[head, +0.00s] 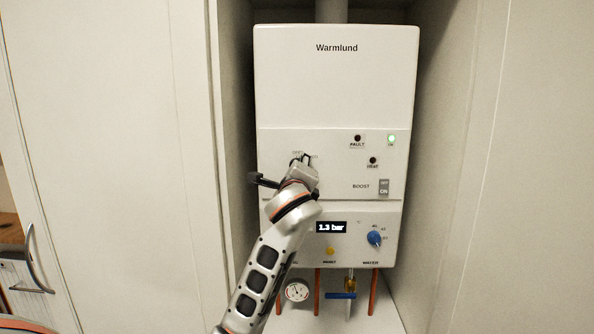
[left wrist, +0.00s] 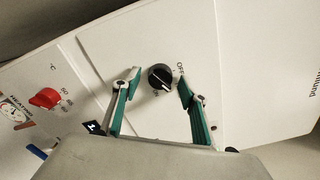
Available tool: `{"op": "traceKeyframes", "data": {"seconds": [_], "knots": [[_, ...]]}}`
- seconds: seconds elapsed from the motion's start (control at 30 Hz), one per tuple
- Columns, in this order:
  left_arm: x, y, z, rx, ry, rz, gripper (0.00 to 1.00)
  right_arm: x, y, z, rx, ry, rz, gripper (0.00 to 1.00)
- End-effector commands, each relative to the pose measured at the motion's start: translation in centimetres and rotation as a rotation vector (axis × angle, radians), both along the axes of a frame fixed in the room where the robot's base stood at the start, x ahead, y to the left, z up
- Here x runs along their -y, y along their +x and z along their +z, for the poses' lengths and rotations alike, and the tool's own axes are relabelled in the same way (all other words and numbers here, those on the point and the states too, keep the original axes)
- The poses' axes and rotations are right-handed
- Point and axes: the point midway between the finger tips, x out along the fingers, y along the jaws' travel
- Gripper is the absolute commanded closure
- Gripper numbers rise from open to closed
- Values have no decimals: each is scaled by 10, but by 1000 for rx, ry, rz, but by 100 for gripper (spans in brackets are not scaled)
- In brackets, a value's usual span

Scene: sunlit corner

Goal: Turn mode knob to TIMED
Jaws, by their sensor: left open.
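The black mode knob (left wrist: 161,77) is on the white boiler front (head: 337,85), with an OFF label beside it in the left wrist view. A pale pointer mark shows at the knob's lower right there. I cannot read a TIMED label. My left gripper (head: 302,160) is open, its two green-lined fingers apart on either side of the knob in the left wrist view. I cannot tell whether they touch it. In the head view my gripper hides the knob. My right gripper is not in view.
A red heating knob (left wrist: 45,98), a blue water knob (head: 374,239), a yellow button (head: 330,251), a 1.3 bar display (head: 331,227) and a BOOST switch (head: 384,187) are nearby. Cabinet walls flank the boiler. Pipes and a gauge (head: 297,291) hang below.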

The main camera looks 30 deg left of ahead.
Motion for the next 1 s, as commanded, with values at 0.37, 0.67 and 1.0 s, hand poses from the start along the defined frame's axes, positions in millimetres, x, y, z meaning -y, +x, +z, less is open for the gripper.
{"op": "traceKeyframes", "data": {"seconds": [0.37, 0.67, 1.0], "knots": [[32, -49, 0, 2, -2, -4, 57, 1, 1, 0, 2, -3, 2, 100], [57, -91, -1, 0, -1, -2, 57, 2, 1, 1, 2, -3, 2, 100], [63, -102, 0, 0, 0, -1, 57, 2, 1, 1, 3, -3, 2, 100]]}}
